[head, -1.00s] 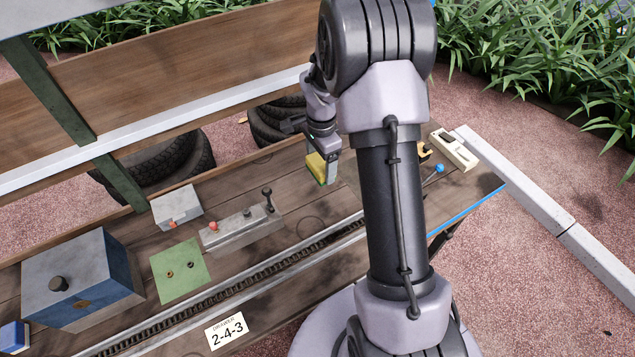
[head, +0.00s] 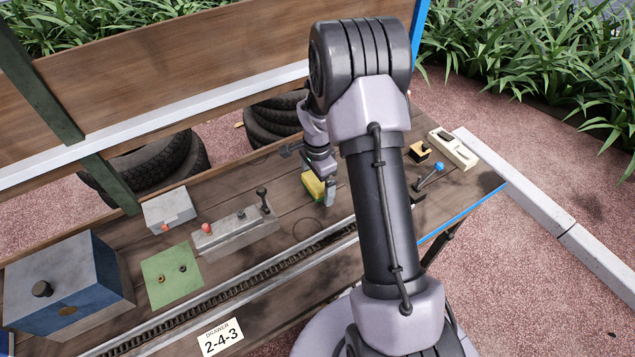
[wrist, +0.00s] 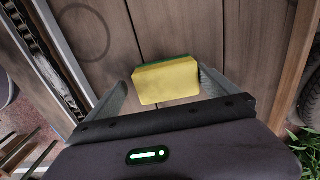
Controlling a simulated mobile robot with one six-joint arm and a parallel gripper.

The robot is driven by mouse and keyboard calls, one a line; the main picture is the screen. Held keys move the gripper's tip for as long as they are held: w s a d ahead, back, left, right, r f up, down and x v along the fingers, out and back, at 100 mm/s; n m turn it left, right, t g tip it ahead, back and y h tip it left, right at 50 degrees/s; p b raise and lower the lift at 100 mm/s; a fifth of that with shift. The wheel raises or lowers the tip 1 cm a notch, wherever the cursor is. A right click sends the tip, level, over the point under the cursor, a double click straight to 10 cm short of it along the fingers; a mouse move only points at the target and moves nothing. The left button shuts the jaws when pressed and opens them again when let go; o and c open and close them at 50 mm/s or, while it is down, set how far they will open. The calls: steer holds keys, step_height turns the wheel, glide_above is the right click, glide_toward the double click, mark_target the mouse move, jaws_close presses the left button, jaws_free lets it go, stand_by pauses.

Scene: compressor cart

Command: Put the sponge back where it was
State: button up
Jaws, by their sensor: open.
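The yellow sponge (head: 312,186) with a green layer is at the wooden bench top, beyond the control box with the black lever. My gripper (head: 321,189) is over it, pointing down, with one grey finger visible on its near right side. In the wrist view the sponge (wrist: 168,82) sits between the two spread fingers of my gripper (wrist: 160,88), close to the right finger and with a gap at the left one. The sponge looks to rest on the planks. My arm hides part of the bench to the right.
A grey control box (head: 236,231) with a black lever, a green plate (head: 171,276) and a small grey box (head: 169,208) stand left. A blue-knobbed lever (head: 430,177) and a cream switch box (head: 453,150) are right. A chain track (head: 262,285) runs along the front.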

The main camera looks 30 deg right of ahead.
steer(key=shift+r, duration=0.1)
step_height(320, 180, up, 12)
steer(key=p, duration=0.5)
step_height(320, 180, up, 8)
steer(key=n+t, duration=0.1)
steer(key=n, duration=0.1)
glide_above(317, 182)
steer(key=s+a, duration=0.1)
steer(key=a, duration=0.2)
steer(key=s+a+r+n+t, duration=0.2)
steer(key=s+a+r+n, duration=0.3)
steer(key=s+a+r, duration=0.5)
steer(key=s+a+r+n+t+y, duration=0.1)
steer(key=s+a+r+n, duration=0.1)
steer(key=s, duration=0.4)
steer(key=s+a+r+n+t+y, duration=0.1)
steer(key=s+a+r+n, duration=0.1)
steer(key=s, duration=0.4)
steer(key=shift+s+a+n+t, duration=0.15)
steer(key=shift+a+n+t, duration=0.3)
steer(key=shift+n, duration=0.65)
